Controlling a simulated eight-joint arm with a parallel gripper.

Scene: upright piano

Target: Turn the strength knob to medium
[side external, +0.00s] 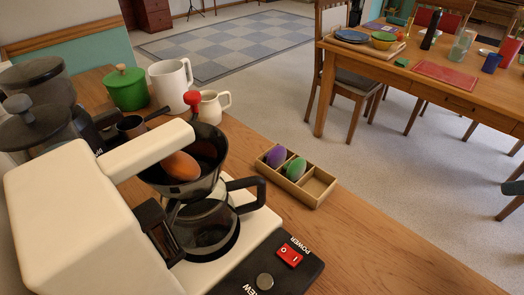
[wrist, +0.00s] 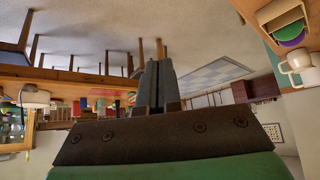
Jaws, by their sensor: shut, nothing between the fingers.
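A cream coffee machine (side external: 75,215) stands on the wooden counter at the left of the side view.
A glass carafe (side external: 205,228) sits in the machine under a black basket (side external: 213,150) holding an orange-brown object. A wooden divided box (side external: 318,188), a white pitcher (side external: 170,84) and a green pot (side external: 126,90) stand nearby. Bare counter (side external: 390,248) lies at the right.

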